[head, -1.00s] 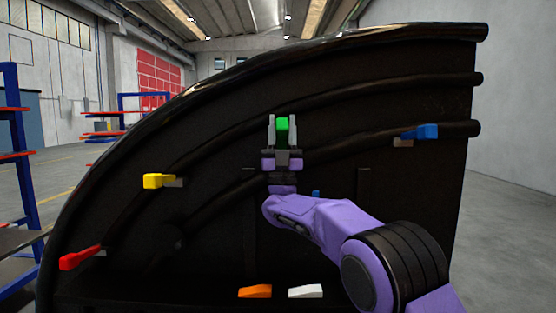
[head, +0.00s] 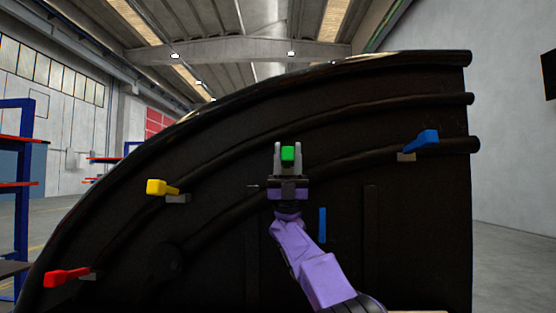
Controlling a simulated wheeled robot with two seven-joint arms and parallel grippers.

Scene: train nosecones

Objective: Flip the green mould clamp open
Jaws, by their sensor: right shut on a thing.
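The green mould clamp (head: 288,154) shows as a small green block on the dark curved mould (head: 330,110), near the middle of the head view. My right gripper (head: 287,160) comes up from below with its two grey fingers on either side of the green clamp, and it is shut on it. The gripper hides the lower part of the clamp and its base, so I cannot tell how far the handle is turned. My left gripper is not in view.
A yellow clamp (head: 160,187) and a red clamp (head: 66,277) sit on the mould to the left. A blue clamp (head: 424,141) sits to the right. A blue upright piece (head: 322,225) is right of my arm. Blue shelving (head: 20,200) stands far left.

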